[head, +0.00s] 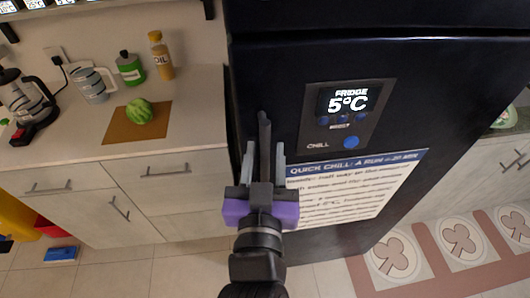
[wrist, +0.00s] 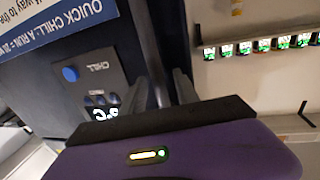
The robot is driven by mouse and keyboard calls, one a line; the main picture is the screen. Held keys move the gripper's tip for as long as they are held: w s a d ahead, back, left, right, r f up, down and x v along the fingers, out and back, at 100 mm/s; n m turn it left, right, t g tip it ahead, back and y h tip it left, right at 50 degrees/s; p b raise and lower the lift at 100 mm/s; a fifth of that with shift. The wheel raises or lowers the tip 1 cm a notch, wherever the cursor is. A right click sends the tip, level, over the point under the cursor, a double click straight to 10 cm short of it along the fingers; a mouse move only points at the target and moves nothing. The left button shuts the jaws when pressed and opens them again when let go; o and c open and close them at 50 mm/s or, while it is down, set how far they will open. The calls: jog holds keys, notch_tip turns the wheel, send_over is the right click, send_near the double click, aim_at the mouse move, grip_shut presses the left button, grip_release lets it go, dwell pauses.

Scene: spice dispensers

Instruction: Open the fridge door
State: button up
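The dark fridge door (head: 400,120) fills the middle and right of the head view and looks shut. Its display reads 5°C. A dark upright bar handle (head: 264,125) runs along the door's left side; it also shows in the wrist view (wrist: 148,45). My gripper (head: 265,150), with a purple body, is in front of the handle. Its two grey fingers stand one on each side of the bar, with small gaps visible in the head view. The gripper looks open; the bar's lower end is hidden behind my gripper.
A counter (head: 60,165) with drawers stands left of the fridge, holding a melon on a board (head: 119,130), a green bottle (head: 130,68), an oil bottle (head: 160,55) and a coffee maker (head: 25,105). A patterned rug (head: 345,272) lies at lower right. Floor tiles in front look clear.

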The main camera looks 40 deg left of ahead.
grip_shut()
dwell(1.2)
